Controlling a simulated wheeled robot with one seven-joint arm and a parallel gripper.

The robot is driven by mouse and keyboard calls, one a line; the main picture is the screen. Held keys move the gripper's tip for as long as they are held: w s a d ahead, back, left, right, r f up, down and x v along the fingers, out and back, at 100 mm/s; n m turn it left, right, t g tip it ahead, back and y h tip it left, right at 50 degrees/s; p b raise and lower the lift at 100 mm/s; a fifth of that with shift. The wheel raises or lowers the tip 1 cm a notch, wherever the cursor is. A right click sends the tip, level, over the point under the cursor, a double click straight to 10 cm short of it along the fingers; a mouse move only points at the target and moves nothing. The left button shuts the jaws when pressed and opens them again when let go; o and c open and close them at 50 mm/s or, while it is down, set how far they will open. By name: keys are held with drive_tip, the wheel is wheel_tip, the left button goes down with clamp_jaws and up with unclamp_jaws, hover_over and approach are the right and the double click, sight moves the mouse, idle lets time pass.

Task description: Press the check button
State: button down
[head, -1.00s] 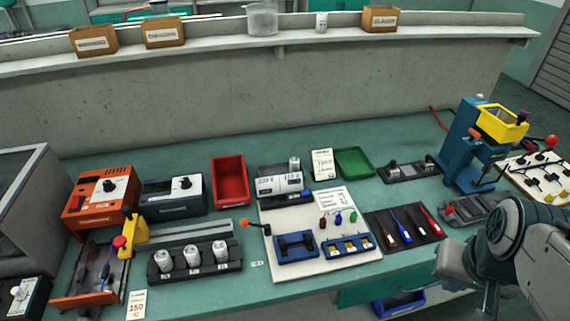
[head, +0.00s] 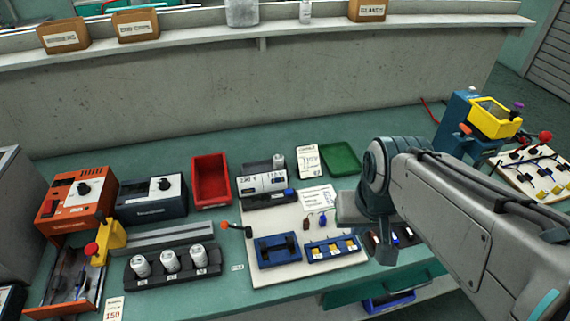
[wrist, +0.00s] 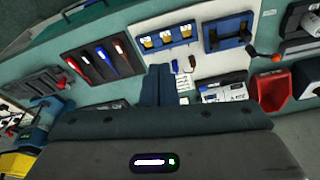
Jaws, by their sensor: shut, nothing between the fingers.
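A tester (head: 262,184) with a two-part display stands at the back of the white work board, a small blue button (head: 289,191) on its front right corner. This looks like the check button, but I cannot read a label on it. My gripper (head: 387,256) is right of the board in the head view, over the screwdriver mat and apart from the button. Its dark fingers (wrist: 157,84) are together and empty in the wrist view.
A red bin (head: 211,181) and a green tray (head: 341,158) stand behind. A blue cradle (head: 277,250), a blue holder (head: 334,249) and an orange-knobbed lever (head: 235,227) sit around the board. The screwdriver mat (wrist: 97,62) is partly hidden by my arm in the head view.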

drive_tip(key=w+n, duration=0.1)
drive_tip(key=n+t+h+p, duration=0.4)
drive_tip(key=n+h, duration=0.2)
drive_tip(key=n, duration=1.2)
hover_over(286, 193)
wheel_tip(286, 193, down, 6)
drive_tip(key=r, duration=0.1)
drive_tip(key=shift+f, duration=0.2)
drive_tip(key=shift+f+b, duration=0.1)
drive_tip(key=shift+b, duration=0.25)
wheel_tip(286, 193, down, 8)
drive_tip(key=b, duration=0.5)
drive_tip(key=shift+b, duration=0.4)
drive_tip(key=shift+f+b, duration=0.35)
drive_tip(key=shift+b, duration=0.15)
drive_tip(key=shift+f+b, duration=0.4)
drive_tip(key=shift+b, duration=0.2)
